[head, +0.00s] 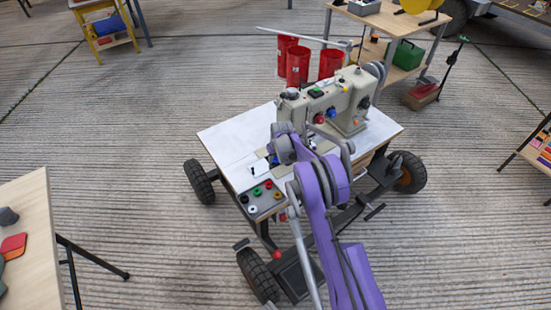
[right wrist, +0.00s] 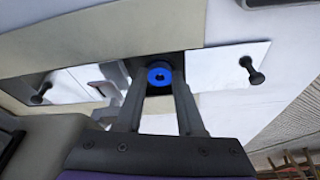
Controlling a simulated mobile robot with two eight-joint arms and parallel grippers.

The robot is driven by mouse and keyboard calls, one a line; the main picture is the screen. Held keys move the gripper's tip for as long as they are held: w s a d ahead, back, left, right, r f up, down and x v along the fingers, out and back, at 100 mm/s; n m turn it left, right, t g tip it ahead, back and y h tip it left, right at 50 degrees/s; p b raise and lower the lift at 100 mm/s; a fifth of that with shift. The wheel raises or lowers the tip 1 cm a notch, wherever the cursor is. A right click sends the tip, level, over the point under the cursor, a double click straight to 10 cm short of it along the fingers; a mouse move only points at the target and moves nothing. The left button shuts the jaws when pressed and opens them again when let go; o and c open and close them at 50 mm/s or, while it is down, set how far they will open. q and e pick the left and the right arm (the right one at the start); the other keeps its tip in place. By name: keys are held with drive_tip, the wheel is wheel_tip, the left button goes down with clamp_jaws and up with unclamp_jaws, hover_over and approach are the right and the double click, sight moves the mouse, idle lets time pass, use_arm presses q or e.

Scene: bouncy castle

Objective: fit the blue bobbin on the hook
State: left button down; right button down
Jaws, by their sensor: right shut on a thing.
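A blue bobbin (right wrist: 160,76) is held between the two fingers of my right gripper (right wrist: 158,84) in the right wrist view, its round face and central hole showing. A dark opening (right wrist: 187,63) lies just behind it, between two shiny plates with black knobs (right wrist: 252,72). The hook cannot be made out; it may be hidden behind the bobbin and fingers. In the head view the sewing machine (head: 348,98) stands on a white table, and my right gripper (head: 270,159) is low at its near left end, mostly covered by my purple arm. My left gripper is not in view.
A grey tray (head: 277,207) with several coloured bobbins sits on the front of the wheeled white table (head: 225,136). Red bins (head: 297,66) stand behind the machine. Open concrete floor surrounds the table; a wooden table (head: 40,232) is at left.

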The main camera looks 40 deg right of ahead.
drive_tip(key=shift+f, duration=0.1)
drive_tip(key=shift+c, duration=2.2)
unclamp_jaws()
drive_tip(key=p+v, duration=0.2)
drive_tip(key=v, duration=0.9)
drive_tip(key=shift+p, duration=0.4)
drive_tip(key=shift+a, duration=0.1)
